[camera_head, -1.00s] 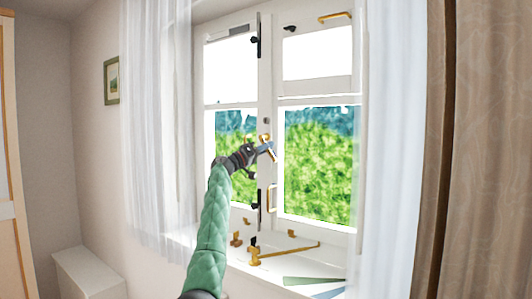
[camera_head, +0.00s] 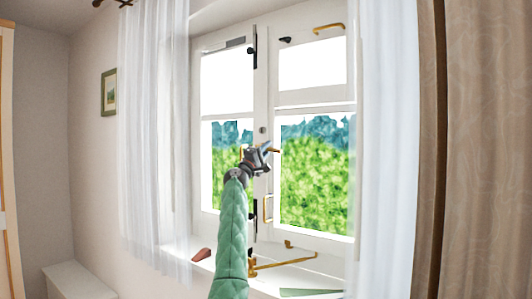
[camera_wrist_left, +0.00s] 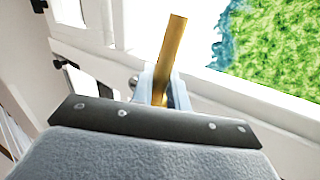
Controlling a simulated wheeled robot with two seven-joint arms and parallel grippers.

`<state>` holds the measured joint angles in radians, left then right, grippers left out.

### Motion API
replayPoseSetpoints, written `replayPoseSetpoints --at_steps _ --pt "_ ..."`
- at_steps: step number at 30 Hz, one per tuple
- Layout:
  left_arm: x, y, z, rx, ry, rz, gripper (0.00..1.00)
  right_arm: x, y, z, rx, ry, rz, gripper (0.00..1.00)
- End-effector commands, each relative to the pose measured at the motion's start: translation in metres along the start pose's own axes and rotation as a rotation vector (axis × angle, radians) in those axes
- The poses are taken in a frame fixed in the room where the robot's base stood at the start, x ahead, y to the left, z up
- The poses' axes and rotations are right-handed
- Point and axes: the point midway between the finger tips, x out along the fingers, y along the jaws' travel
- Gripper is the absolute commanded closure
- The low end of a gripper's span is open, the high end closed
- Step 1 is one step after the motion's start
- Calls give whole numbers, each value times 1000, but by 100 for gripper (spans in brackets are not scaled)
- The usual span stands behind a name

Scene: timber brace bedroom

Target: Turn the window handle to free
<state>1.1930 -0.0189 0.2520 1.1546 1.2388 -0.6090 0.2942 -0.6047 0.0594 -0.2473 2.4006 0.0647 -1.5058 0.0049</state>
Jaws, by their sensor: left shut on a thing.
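The window (camera_head: 262,100) has white frames and two sashes meeting at a middle post. My left gripper (camera_head: 268,149) is at the middle post, shut on the brass window handle (camera_wrist_left: 172,50). In the left wrist view the handle's bar rises out from between the pale fingers (camera_wrist_left: 163,86), tilted slightly right. My right gripper is not in view.
A brass pull (camera_head: 268,208) sits lower on the post. A long brass stay (camera_head: 283,263) lies along the sill. Sheer white curtains (camera_head: 150,130) hang at both sides, with a brown curtain (camera_head: 485,150) at far right. A picture (camera_head: 109,92) hangs left.

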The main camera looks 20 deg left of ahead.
Motion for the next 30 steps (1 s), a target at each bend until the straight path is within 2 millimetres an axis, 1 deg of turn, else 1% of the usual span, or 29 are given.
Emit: replayPoseSetpoints --at_steps 1,3,9,14,27,28,30 --pt "2 6 -2 -20 17 2 100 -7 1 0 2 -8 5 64" --pt "3 6 -2 -52 39 2 100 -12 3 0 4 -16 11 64" --pt "5 9 -2 -112 78 2 100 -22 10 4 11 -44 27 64" --pt "5 9 -2 -135 94 2 100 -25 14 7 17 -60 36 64" --pt "5 9 -3 -142 98 2 100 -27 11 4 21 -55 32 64" --pt "5 9 -2 -142 98 2 78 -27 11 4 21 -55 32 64" --pt "5 9 -2 -142 98 1 66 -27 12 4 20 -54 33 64"
